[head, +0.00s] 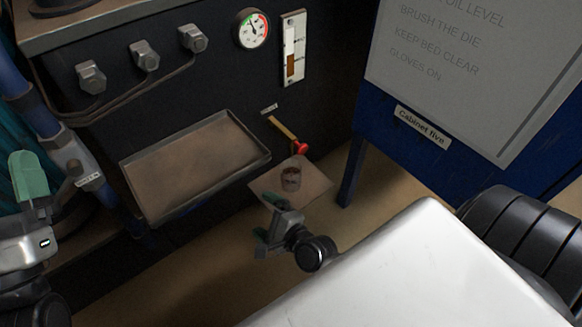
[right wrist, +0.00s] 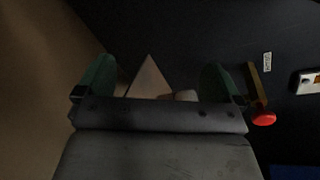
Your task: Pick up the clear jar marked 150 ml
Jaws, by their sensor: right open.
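A small clear jar (head: 291,180) with a dark brownish look stands upright on a small square brown shelf (head: 318,184); its marking is too small to read. My right gripper (head: 265,219) is open and empty, in front of and below the jar in the head view, apart from it. In the right wrist view its two green fingers (right wrist: 158,84) are spread, with a corner of the shelf (right wrist: 150,79) between them. A pale shape there, perhaps the jar, is mostly hidden by the gripper body. My left gripper (head: 28,177) is at the left edge, far from the jar.
An empty shallow tray (head: 196,165) is left of the shelf. A red-knobbed lever (head: 300,147) sticks out just behind it and shows in the right wrist view (right wrist: 264,118). A blue cabinet (head: 357,165) stands at right. A white surface (head: 420,265) fills the lower right.

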